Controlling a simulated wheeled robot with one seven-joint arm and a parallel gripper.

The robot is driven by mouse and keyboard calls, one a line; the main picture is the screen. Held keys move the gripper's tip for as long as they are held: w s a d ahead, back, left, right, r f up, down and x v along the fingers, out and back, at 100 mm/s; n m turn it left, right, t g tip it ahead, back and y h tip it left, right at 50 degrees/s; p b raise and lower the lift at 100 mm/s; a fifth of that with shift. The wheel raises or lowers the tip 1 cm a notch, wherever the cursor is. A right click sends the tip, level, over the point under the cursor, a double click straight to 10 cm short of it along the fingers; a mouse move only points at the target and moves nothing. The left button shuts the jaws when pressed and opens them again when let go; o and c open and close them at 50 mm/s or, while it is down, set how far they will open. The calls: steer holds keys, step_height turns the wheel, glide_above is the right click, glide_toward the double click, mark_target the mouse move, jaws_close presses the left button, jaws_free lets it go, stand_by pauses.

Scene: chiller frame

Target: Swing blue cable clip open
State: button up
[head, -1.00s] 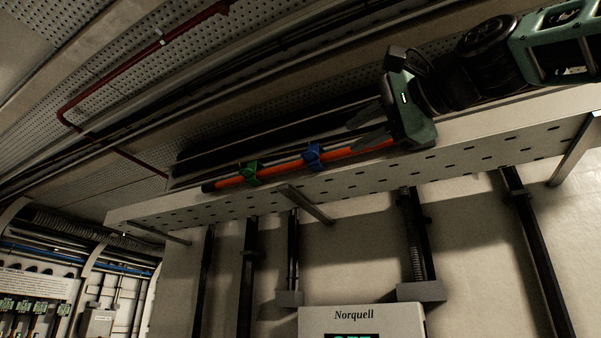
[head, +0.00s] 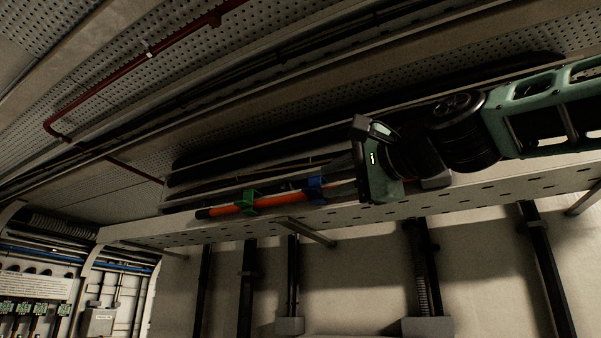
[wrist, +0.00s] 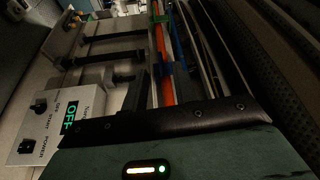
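The blue cable clip (head: 315,188) sits around an orange cable (head: 285,197) on the perforated tray near the ceiling. The clip also shows in the wrist view (wrist: 165,68), ahead of the dark bar of my gripper. Whether its latch is shut is too small to tell. A green clip (head: 248,201) is on the same cable, farther left. My gripper (head: 338,176) is just right of the blue clip, with its dim fingers apart and pointing left toward it. I see no contact with the clip. The gripper body hides the right part of the cable.
The perforated tray (head: 480,197) runs along below the cable, with a bracket arm (head: 305,231) under it. Dark bars and rails run close behind the cable.

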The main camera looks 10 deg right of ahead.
mark_target(310, 188)
steer(key=p+x, duration=0.1)
steer(key=x, duration=0.8)
steer(key=shift+a+p, duration=0.15)
steer(key=shift+p, duration=0.2)
jaws_close()
